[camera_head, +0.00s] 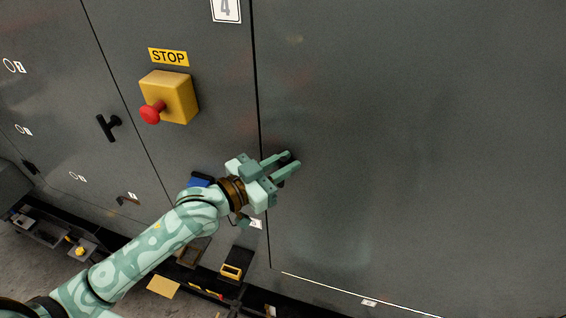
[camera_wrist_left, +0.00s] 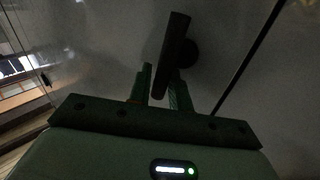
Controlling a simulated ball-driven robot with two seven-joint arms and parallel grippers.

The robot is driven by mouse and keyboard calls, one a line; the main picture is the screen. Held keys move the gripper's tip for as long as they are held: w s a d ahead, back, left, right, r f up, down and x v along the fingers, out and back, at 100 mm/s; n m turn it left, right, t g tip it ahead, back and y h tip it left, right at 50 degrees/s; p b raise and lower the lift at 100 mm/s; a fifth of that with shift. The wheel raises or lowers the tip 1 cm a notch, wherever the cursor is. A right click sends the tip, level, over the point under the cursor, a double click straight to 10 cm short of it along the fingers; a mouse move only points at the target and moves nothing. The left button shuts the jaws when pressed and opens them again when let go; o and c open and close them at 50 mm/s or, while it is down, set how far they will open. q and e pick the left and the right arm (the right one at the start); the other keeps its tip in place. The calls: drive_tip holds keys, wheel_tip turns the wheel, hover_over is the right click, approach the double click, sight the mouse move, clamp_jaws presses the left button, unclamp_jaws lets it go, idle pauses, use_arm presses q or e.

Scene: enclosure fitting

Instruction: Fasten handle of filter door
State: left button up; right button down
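A large grey door panel (camera_head: 420,130), with a dark seam along its left side, fills the right of the head view. A small black handle (camera_head: 288,157) sits on it near that seam, partly hidden by my left gripper. My left gripper (camera_head: 290,160) is open at the handle, its two green fingers apart. In the left wrist view the handle (camera_wrist_left: 174,52) is a tilted black bar on a round base. Its lower end lies between the tips of my left gripper (camera_wrist_left: 162,85); firm contact cannot be made out. My right gripper is not in view.
A yellow stop box (camera_head: 172,97) with a red button is on the panel left of the seam. Another black handle (camera_head: 108,127) is further left. A yellow-and-black item (camera_head: 235,264) is low down, below my left gripper. The door surface to the right is clear.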

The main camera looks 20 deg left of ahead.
use_arm(q)
clamp_jaws()
drive_tip(key=shift+a+n, duration=0.1)
drive_tip(key=shift+n, duration=0.4)
drive_tip(key=shift+o, duration=0.7)
unclamp_jaws()
drive_tip(key=f+b+v, duration=0.1)
drive_tip(key=b+v, duration=0.2)
drive_tip(key=v, duration=1.3)
drive_tip(key=shift+s, duration=0.2)
drive_tip(key=shift+a, duration=0.1)
